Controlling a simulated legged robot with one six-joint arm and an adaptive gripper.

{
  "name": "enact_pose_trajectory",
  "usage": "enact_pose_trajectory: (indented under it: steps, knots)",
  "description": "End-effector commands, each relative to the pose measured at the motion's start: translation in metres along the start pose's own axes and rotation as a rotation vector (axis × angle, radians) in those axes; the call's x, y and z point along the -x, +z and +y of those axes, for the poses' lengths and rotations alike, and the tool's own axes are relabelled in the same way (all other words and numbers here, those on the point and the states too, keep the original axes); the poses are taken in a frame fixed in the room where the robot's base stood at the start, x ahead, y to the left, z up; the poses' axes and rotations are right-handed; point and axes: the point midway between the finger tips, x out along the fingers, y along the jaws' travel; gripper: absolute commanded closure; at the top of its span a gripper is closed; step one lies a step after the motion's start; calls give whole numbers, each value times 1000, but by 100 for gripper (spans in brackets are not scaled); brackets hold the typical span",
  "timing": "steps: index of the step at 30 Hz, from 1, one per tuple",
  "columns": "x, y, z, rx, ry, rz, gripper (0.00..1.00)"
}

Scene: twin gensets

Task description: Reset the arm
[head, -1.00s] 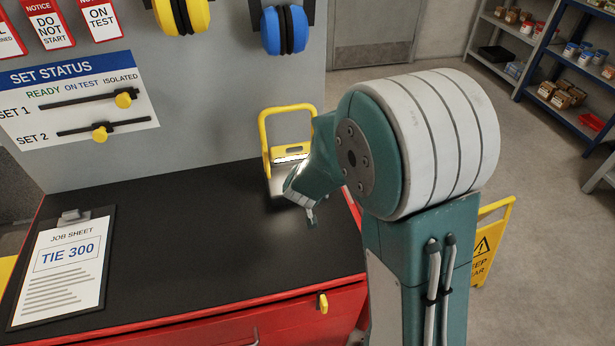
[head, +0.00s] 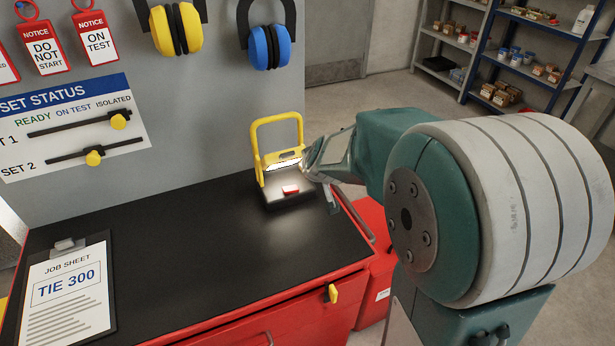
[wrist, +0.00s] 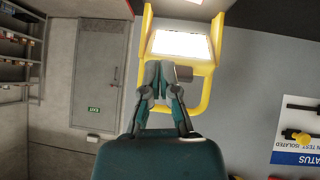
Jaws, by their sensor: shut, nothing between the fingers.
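My arm (head: 510,205) comes in from the right of the head view and bends over the right end of the bench. I cannot tell how far apart gripper and lamp are.
The black bench top (head: 180,245) is largely clear. A job sheet (head: 68,298) lies at left. Earmuffs (head: 270,38) and a status board (head: 75,125) hang behind.

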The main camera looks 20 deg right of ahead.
Motion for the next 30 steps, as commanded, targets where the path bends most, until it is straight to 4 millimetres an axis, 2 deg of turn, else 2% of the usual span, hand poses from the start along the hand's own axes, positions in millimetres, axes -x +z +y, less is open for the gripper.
enact_pose_trajectory:
  steps: [8,11,14,20,25,30]
  knots:
    - [7,-5,6,-2,-8,1,100]
    - [24,-6,-4,-6,-34,-1,100]
    - [56,-3,-23,-13,-80,-14,100]
    - [125,20,-56,-34,-154,-85,100]
    - [178,53,-70,-60,-171,-162,100]
    - [222,93,-73,-94,-146,-241,100]
